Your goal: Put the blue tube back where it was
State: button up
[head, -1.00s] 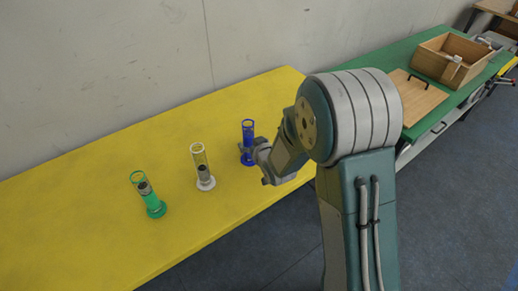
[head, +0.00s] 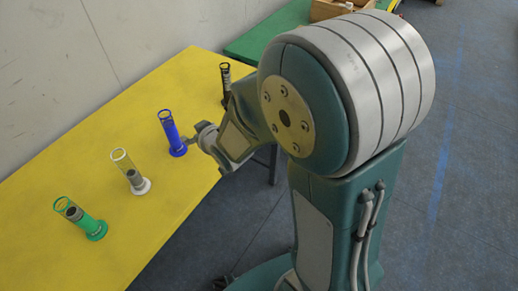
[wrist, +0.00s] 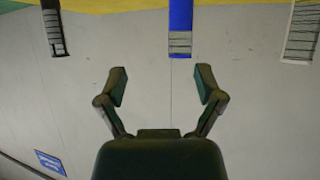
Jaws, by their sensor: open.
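The blue tube (head: 171,130) stands on its round blue base on the yellow table (head: 50,160), between the white tube and the dark tube. It also shows in the wrist view (wrist: 180,25), at the top middle, beyond my fingertips. My gripper (wrist: 161,80) is open with nothing between its fingers. In the head view my gripper (head: 203,137) is just to the right of the blue tube, and the wrist view shows a gap between them.
A white tube (head: 127,170) and a green tube (head: 83,218) stand to the left of the blue tube. A dark tube (head: 226,80) stands to the right, close behind my arm. The wall (head: 60,60) is behind the table. A green table (head: 265,35) with a wooden box (head: 330,8) is farther back.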

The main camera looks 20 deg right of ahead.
jog(key=s+d+r+m+g+h, duration=0.2)
jog(key=s+d+r+g+h, duration=0.1)
jog(key=s+d+r, duration=0.55)
jog(key=s+d+r+m+g, duration=0.1)
jog(key=s+r, duration=0.1)
jog(key=s, duration=0.5)
jog(key=s+r+g, duration=0.2)
jog(key=s, duration=0.5)
jog(key=shift+s+d+r+m+h, duration=0.3)
jog(key=shift+s+d+m, duration=0.05)
jog(key=shift+s+m, duration=0.05)
